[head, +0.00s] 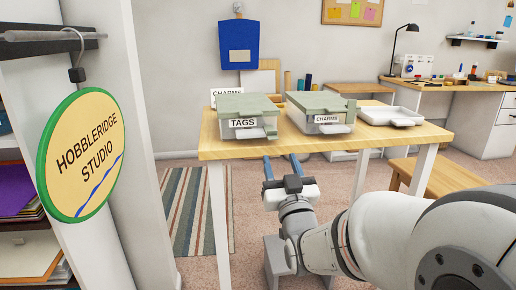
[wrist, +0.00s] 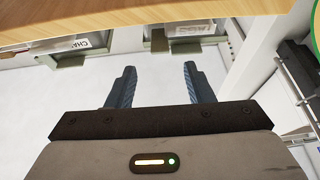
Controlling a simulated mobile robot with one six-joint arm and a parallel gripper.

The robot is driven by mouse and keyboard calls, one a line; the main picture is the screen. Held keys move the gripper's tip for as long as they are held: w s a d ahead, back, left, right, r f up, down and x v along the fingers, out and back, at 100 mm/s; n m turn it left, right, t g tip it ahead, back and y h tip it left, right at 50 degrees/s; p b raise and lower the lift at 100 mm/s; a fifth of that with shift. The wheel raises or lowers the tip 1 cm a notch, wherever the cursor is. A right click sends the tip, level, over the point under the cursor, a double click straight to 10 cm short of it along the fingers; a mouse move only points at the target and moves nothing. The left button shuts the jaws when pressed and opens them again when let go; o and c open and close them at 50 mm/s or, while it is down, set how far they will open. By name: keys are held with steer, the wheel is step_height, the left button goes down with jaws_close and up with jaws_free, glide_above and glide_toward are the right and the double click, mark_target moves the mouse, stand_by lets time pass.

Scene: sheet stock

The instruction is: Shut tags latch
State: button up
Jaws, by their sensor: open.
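The TAGS box (head: 241,133) is a grey box with a grey-green lid, standing on the wooden table's left part. Its lid (head: 248,106) is down. A grey latch flap (head: 271,132) juts out at the right of its front. In the wrist view the TAGS box (wrist: 196,29) shows upside down beyond the table edge, with its latch (wrist: 158,40) beside the label. My gripper (head: 281,159) has its blue fingers apart and empty, in front of the table and lower than the box in the picture. The fingers also show in the wrist view (wrist: 158,73).
A similar CHARMS box (head: 312,125) stands to the right, its flap also jutting out. A white tray (head: 376,117) is beyond it. The wooden table (head: 222,150) has a bare front edge near my gripper. A hanging HOBBLERIDGE STUDIO sign (head: 84,155) is at the left.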

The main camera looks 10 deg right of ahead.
steer(key=x, duration=0.6)
steer(key=shift+w+r, duration=0.1)
steer(key=shift+w, duration=0.2)
steer(key=shift+c, duration=0.5)
steer(key=c, duration=0.9)
steer(key=shift+r, duration=0.1)
